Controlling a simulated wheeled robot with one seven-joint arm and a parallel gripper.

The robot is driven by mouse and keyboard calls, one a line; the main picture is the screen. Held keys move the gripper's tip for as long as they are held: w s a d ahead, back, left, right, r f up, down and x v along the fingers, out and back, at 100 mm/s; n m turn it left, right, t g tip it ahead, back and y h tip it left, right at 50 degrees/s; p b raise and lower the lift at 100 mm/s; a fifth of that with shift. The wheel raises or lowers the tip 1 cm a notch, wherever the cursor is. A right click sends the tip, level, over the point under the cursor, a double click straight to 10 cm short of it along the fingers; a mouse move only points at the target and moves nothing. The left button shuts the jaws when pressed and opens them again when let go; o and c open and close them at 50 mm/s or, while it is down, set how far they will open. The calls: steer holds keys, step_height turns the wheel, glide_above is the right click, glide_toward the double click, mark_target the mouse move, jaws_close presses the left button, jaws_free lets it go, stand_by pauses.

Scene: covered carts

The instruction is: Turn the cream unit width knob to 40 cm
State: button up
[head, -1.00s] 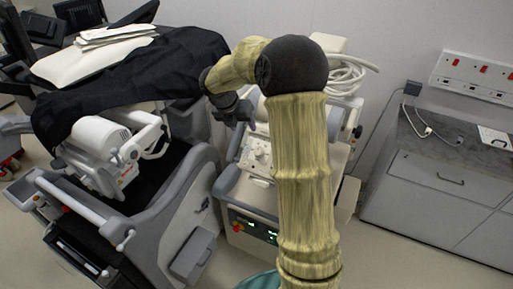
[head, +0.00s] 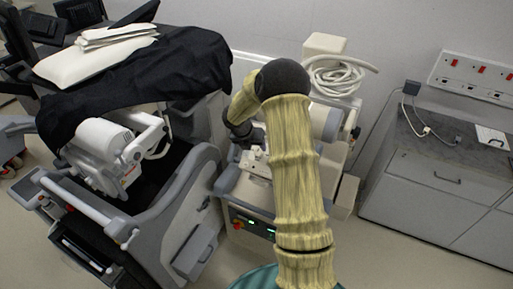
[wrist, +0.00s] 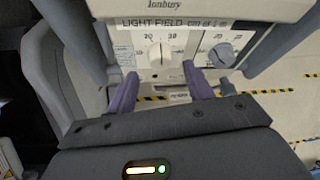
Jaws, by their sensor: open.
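The cream unit (head: 241,187) stands in the middle of the head view, partly hidden behind my arm. In the wrist view its panel, labelled LIGHT FIELD cm at 1 m (wrist: 173,23), carries a whitish knob (wrist: 160,55) and a grey-blue knob (wrist: 222,54) to its right. The whitish knob's ridge looks about upright, among small scale numbers that are hard to read. Which knob is the width one I cannot tell. My gripper (wrist: 161,75) is open, its two purple fingers apart below and either side of the whitish knob, with no clear contact.
A grey and white machine (head: 150,215) under a black cover (head: 140,75) stands close on the left. A coiled white hose (head: 335,78) lies at the unit's back. A grey cabinet (head: 430,195) stands at the right, with open floor in front.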

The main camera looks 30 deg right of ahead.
mark_target(257, 151)
steer(key=shift+p+x, duration=0.4)
steer(key=shift+x, duration=1.45)
steer(key=c, duration=1)
